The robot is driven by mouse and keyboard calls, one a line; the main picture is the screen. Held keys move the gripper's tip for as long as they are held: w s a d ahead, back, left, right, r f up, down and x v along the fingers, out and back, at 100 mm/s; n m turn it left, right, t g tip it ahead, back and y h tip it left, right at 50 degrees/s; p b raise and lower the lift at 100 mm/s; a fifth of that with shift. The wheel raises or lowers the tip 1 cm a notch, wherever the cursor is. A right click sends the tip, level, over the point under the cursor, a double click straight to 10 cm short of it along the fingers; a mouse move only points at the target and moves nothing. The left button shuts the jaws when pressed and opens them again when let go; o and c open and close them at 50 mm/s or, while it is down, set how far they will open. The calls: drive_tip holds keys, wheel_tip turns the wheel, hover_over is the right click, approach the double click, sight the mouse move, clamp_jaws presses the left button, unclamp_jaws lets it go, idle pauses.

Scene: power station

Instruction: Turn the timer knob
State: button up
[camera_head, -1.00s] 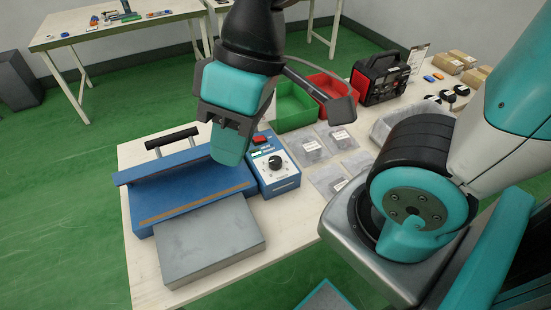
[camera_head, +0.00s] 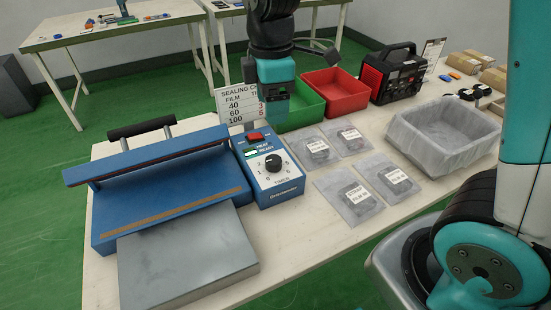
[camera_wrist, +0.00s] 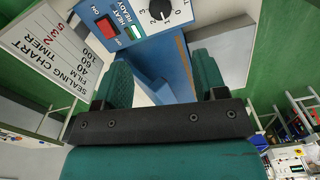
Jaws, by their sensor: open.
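The timer knob (camera_head: 273,163) is a black round knob on a white dial, on the blue control box (camera_head: 278,188) of the heat sealer. A red switch (camera_head: 255,137) sits above it. In the wrist view the knob (camera_wrist: 159,9) is at the top edge, partly cut off, with dial numbers beside it. My gripper (camera_head: 277,103) is above and behind the box, apart from the knob. In the wrist view its two teal fingers (camera_wrist: 160,75) stand wide apart with nothing between them.
The sealer's black handle (camera_head: 141,127) and grey plate (camera_head: 185,258) lie left. A sealing chart (camera_head: 238,108) stands behind the box. Green bin (camera_head: 301,112), red bin (camera_head: 336,92), black machine (camera_head: 390,73), bagged parts (camera_head: 350,195) and a lined tray (camera_head: 445,135) lie right.

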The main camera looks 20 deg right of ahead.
sight(272, 160)
wheel_tip(272, 160, down, 14)
drive_tip(key=shift+s+f+b, duration=0.1)
drive_tip(key=shift+b, duration=0.3)
drive_tip(key=shift+c, duration=0.2)
drive_tip(key=c, duration=0.9)
drive_tip(key=shift+a, duration=0.2)
drive_tip(key=shift+d, duration=0.1)
